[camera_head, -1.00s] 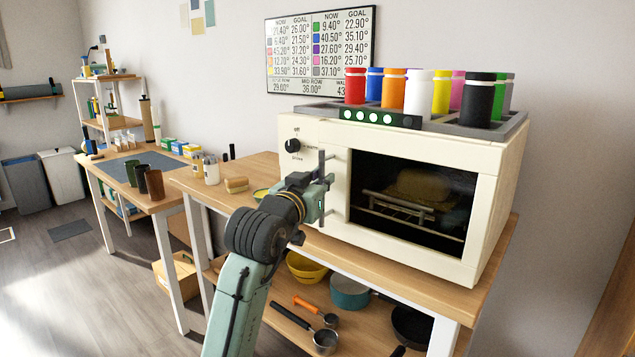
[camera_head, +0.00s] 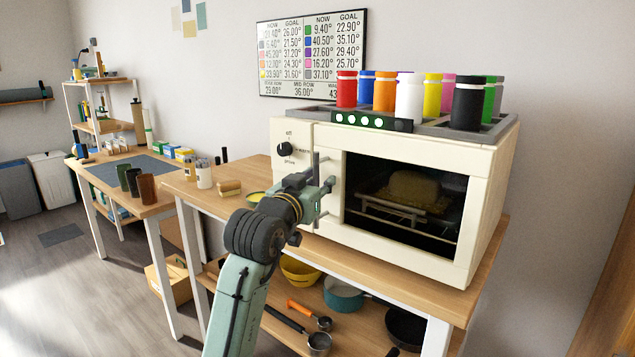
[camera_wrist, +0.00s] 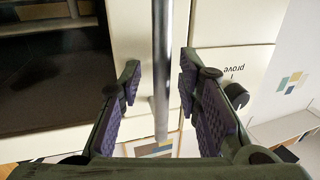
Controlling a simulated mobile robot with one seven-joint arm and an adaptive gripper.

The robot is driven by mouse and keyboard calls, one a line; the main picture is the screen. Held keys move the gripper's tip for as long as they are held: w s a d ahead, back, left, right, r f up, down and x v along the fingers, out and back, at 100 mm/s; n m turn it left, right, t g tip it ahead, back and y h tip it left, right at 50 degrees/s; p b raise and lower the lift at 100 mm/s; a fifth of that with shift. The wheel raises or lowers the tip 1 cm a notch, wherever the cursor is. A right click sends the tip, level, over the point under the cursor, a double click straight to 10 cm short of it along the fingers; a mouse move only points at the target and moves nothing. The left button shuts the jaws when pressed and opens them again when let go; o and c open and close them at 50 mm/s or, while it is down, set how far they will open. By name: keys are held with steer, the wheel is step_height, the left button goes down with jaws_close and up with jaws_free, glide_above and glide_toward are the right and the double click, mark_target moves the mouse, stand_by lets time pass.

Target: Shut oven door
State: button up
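The white oven (camera_head: 395,140) stands on a wooden bench, its dark window showing a loaf-like thing on a rack inside. Its door (camera_head: 328,205) looks about flush with the front in the head view; I cannot tell whether a small gap is left. The upright metal handle (camera_head: 316,163) is on the door's left side. My gripper (camera_head: 325,190) is at the handle. In the wrist view, my gripper (camera_wrist: 158,85) is open, with the handle bar (camera_wrist: 162,60) between its fingers and space showing on both sides. The door (camera_wrist: 130,25) fills the left there.
A tray (camera_head: 430,125) of coloured canisters sits on the oven. A knob (camera_head: 284,149) is left of the door. Pots and pans, including a teal pot (camera_head: 343,295), lie on the shelf below. A sponge (camera_head: 229,187) and jars stand on the bench to the left.

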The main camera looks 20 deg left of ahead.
steer(key=s, duration=1.2)
steer(key=shift+a, duration=0.4)
